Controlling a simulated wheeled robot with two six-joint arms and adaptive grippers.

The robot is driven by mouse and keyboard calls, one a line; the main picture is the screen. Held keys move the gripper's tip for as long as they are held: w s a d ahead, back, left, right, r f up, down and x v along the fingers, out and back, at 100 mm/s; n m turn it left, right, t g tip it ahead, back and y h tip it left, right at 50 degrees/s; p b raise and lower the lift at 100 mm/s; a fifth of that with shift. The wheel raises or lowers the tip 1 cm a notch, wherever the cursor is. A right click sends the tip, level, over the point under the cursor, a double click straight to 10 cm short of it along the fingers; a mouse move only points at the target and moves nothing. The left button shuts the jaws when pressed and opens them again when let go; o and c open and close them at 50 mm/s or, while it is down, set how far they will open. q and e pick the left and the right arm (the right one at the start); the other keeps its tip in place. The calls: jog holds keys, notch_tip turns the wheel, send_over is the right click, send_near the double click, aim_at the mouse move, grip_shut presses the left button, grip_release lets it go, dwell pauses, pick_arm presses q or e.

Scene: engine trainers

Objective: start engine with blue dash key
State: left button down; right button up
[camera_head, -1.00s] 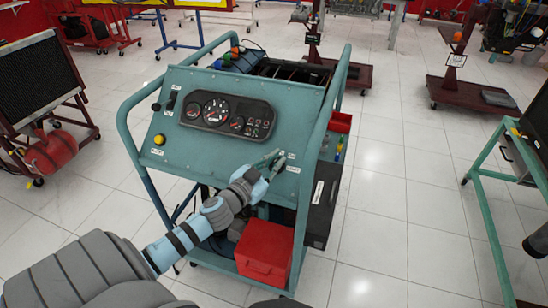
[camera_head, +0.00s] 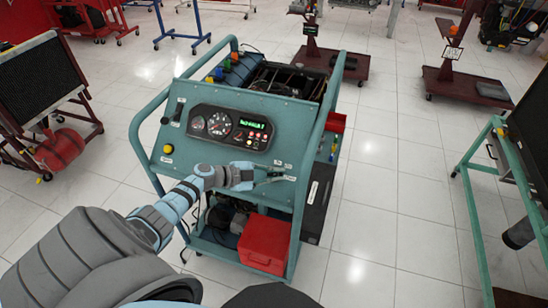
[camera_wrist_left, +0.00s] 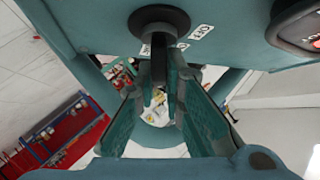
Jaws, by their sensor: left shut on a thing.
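The blue-green engine trainer (camera_head: 190,150) stands ahead, with a sloped dash panel. Its instrument cluster (camera_head: 228,127) is lit, with a green text display (camera_head: 249,124) and small coloured lights. My left gripper (camera_head: 280,172) is at the lower right of the panel, shut on the dash key; it also shows in the left wrist view (camera_wrist_left: 160,80). There the key (camera_wrist_left: 158,62) is a dark, flat piece between the fingers, below a round black switch collar (camera_wrist_left: 158,20) on the panel. In the head view the gripper hides the key. My right gripper is out of view.
A radiator stand (camera_head: 45,85) is at left, a green frame (camera_head: 490,190) at right. Tiled floor is clear between the trainer and the green frame.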

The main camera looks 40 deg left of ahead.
pick_arm(q)
jog(key=shift+f+m+g, duration=0.1)
jog(key=shift+m+g, duration=0.3)
jog(key=shift+m, duration=0.1)
jog(key=c, duration=1.7)
grip_release()
jog(key=v, duration=1.2)
jog(key=shift+w, duration=0.1)
